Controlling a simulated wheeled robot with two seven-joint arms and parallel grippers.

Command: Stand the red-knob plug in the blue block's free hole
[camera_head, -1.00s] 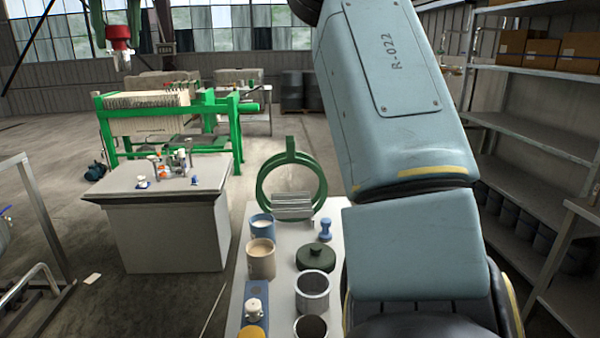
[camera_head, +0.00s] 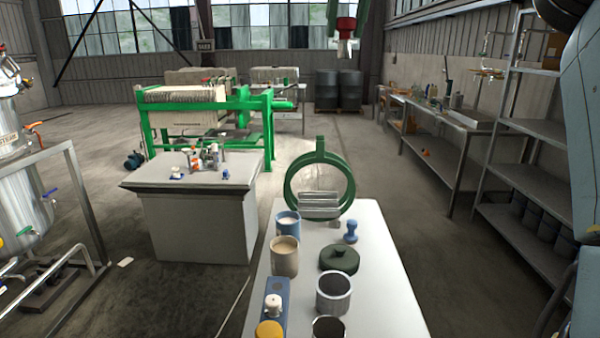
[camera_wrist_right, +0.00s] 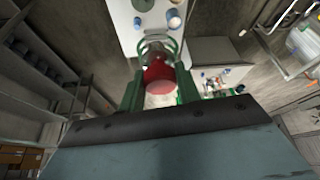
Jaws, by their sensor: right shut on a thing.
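My right gripper (camera_head: 346,20), with green fingers, hangs high at the top of the head view, shut on the red-knob plug (camera_head: 345,34). The plug's pale part points down, well above and beyond the table. In the right wrist view the red knob (camera_wrist_right: 158,76) sits between the green fingers. The blue block (camera_head: 284,312) lies on the white table's near left side. A white-knob plug (camera_head: 273,304) and a yellow-knob plug (camera_head: 269,330) stand in it. A dark spot at its far end looks like the free hole (camera_head: 279,287). My left gripper is not in view.
The white table (camera_head: 385,290) also holds a beige mug (camera_head: 285,260), a blue mug (camera_head: 288,227), a dark green lid (camera_head: 339,259), a metal cup (camera_head: 333,294), a blue stopper (camera_head: 351,232) and a green ring stand (camera_head: 290,185). The table's right side is clear.

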